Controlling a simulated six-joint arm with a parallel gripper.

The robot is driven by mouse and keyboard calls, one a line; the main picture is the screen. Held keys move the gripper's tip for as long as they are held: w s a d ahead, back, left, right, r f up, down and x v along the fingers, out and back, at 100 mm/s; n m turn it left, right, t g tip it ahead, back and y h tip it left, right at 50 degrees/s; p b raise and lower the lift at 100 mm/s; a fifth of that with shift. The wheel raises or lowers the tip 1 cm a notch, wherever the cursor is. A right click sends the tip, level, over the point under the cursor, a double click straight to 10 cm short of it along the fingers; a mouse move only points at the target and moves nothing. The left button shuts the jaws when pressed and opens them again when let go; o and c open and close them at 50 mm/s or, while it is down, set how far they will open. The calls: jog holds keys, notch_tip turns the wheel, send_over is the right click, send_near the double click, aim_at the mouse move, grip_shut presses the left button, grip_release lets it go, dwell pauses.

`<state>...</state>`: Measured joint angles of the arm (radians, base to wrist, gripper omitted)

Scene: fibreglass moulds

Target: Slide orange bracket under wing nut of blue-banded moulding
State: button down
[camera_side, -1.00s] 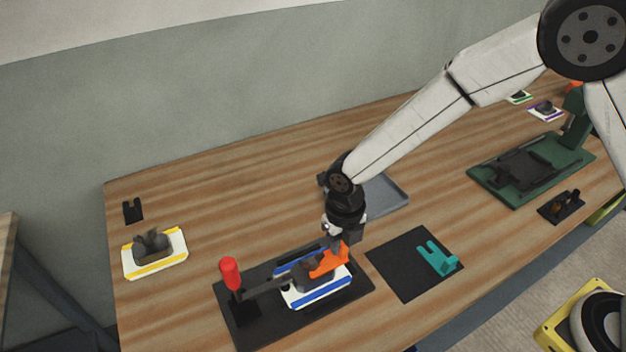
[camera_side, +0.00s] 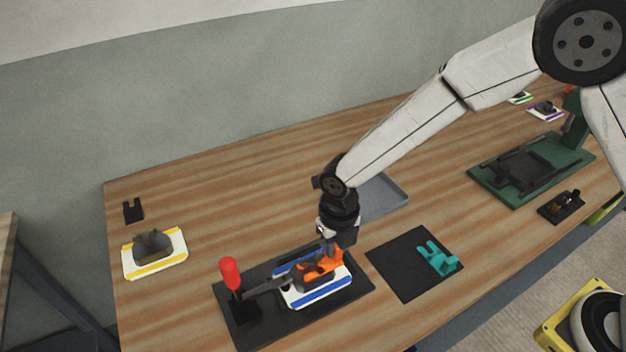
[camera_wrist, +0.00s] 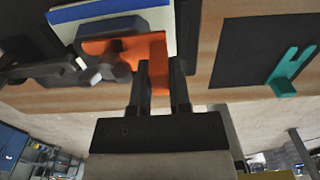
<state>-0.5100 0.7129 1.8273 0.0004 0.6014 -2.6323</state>
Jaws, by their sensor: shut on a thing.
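The blue-banded moulding (camera_side: 322,294) is a white block with blue edges on a black base plate (camera_side: 262,328). A dark clamp arm with a red handle (camera_side: 230,272) reaches over it from the left. The orange bracket (camera_side: 325,264) lies over the moulding's top, its left part beside and partly behind dark clamp parts. My gripper (camera_side: 330,246) is shut on the bracket's upright tab; in the wrist view my gripper (camera_wrist: 160,75) has a finger on each side of the orange bracket (camera_wrist: 130,48).
A teal bracket (camera_side: 436,258) lies on a black mat (camera_side: 400,280) to the right. A yellow-banded moulding (camera_side: 140,270) stands at the left, near a small black forked piece (camera_side: 133,211). A grey tray (camera_side: 392,204) lies behind my gripper. A green fixture (camera_side: 500,190) is at the far right.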

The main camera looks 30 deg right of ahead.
dwell(0.7)
jog(key=shift+c, duration=2.4)
grip_release()
jog(key=shift+a+r, duration=0.1)
jog(key=shift+r, duration=3.8)
jog(key=shift+d, duration=0.2)
